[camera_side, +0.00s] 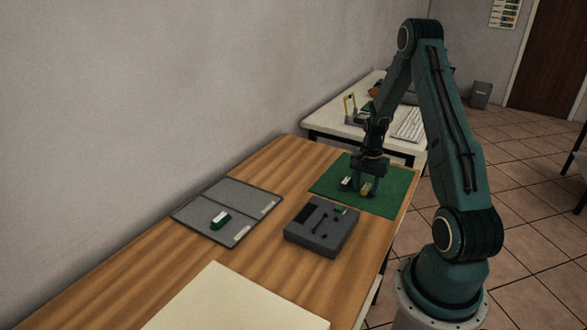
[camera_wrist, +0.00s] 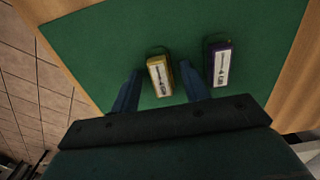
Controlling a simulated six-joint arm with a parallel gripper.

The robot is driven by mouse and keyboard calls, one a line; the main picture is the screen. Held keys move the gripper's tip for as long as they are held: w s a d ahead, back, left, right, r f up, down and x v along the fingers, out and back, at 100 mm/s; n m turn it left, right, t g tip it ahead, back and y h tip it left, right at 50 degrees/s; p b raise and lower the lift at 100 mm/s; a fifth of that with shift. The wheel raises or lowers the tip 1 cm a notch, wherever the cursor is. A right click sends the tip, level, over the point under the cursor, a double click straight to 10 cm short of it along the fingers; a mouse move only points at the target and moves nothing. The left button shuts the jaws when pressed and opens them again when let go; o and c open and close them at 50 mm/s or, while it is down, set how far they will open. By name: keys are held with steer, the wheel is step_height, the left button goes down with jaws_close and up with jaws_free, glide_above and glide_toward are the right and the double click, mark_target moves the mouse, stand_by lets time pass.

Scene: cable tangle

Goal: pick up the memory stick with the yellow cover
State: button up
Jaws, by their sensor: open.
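The memory stick with the yellow cover (camera_wrist: 160,77) lies on the green mat (camera_wrist: 105,50), with a pale label facing up. It also shows in the side view (camera_side: 366,188), under my gripper. My gripper (camera_wrist: 160,66) is open and points down, with one finger on each side of the yellow stick in the wrist view. I cannot tell whether the fingers touch it or how high they are. A second stick with a dark purple cover (camera_wrist: 220,64) lies beside it, just outside one finger.
A grey box-like device (camera_side: 322,228) stands on the wooden table near the mat. A grey two-part tray (camera_side: 185,212) holds a green-and-white stick (camera_side: 220,219). A cream sheet (camera_side: 235,305) lies at the front. A white desk with a keyboard (camera_side: 408,124) stands behind.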

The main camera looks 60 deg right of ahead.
mark_target(366, 188)
jaws_close()
steer(key=shift+r, duration=0.15)
stand_by(0.4)
step_height(366, 188, up, 20)
stand_by(0.6)
stand_by(0.5)
